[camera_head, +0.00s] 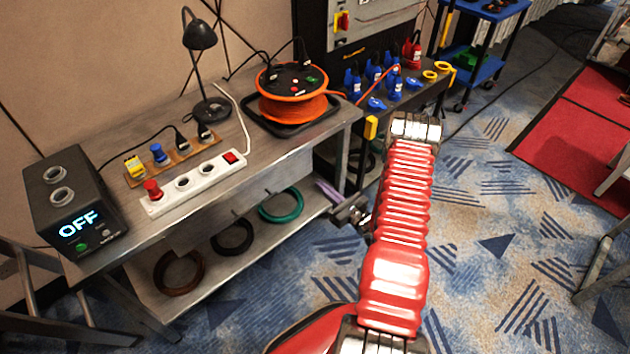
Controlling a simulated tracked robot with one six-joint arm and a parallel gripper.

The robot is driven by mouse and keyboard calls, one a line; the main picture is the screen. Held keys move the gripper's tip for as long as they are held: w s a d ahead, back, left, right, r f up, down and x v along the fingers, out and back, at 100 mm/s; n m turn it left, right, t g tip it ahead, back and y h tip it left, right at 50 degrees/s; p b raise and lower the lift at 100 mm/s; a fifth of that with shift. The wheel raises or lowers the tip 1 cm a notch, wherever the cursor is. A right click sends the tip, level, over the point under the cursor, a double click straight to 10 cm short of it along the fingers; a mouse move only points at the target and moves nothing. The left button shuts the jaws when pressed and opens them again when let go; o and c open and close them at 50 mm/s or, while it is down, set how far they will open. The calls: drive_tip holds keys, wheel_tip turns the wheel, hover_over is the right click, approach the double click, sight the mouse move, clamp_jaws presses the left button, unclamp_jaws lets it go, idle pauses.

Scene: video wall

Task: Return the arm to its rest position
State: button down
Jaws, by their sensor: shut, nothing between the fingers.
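My red ribbed arm rises from the bottom of the head view to a metal joint at its top, over the carpet to the right of the workbench (240,262). My gripper (342,214) is the small dark and metallic part sticking out to the left of the arm, near the right end of the bench's lower shelf. It is shut and empty. Part of the wrist behind it is hidden by the arm. I cannot tell whether the gripper is clear of the shelf edge in depth.
The bench holds a power box reading OFF (75,205), a white power strip (195,183), a black lamp (200,60) and an orange cable reel (293,92). Blue connectors (372,72) stand on a rack behind. A blue cart (485,55) is farther back. Carpet right of the arm is open.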

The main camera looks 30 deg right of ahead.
drive_tip(key=shift+s+d, duration=0.15)
drive_tip(key=shift+s, duration=0.8)
